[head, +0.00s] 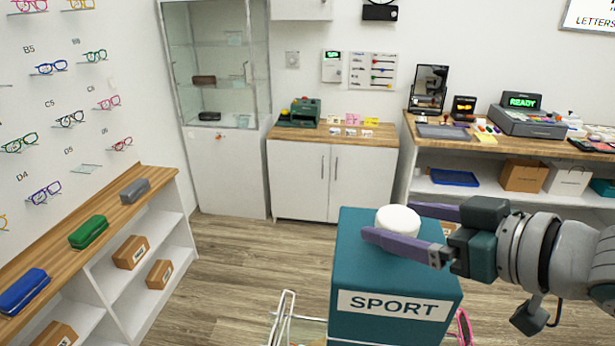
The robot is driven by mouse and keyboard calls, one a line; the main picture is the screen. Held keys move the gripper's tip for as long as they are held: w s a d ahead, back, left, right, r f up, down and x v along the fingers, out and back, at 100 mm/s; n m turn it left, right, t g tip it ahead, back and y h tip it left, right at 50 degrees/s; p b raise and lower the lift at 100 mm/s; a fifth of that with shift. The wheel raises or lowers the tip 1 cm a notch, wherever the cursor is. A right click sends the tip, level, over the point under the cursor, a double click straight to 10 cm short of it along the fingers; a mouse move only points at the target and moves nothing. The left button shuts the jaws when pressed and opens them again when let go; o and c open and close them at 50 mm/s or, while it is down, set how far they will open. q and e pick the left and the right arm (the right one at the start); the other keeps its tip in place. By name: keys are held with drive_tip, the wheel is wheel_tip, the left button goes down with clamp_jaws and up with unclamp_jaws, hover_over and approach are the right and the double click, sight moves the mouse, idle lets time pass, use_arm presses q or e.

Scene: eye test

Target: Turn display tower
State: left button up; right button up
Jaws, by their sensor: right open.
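The display tower (395,275) is a teal box with a white "SPORT" label (394,306) on the side facing me, at the bottom centre right. A round white knob (399,216) stands on its top. My right gripper (390,222) comes in from the right, low over the tower's top. Its purple fingers are open, one on the near side of the knob and the other on the far side. I cannot tell whether either finger touches the knob. Glasses hang low on the tower, a pink pair (464,328) at its right. My left gripper is not in view.
A wooden-topped shelf (150,180) with glasses cases runs along the left wall. A white cabinet (333,180) and a glass showcase (218,70) stand at the back. A counter with a cash register (527,120) is at the right.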

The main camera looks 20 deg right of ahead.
drive_tip(key=shift+w+a+f, duration=0.2)
drive_tip(key=shift+w+f, duration=0.05)
drive_tip(key=shift+w, duration=0.35)
drive_tip(key=shift+c, duration=0.2)
clamp_jaws()
idle(0.5)
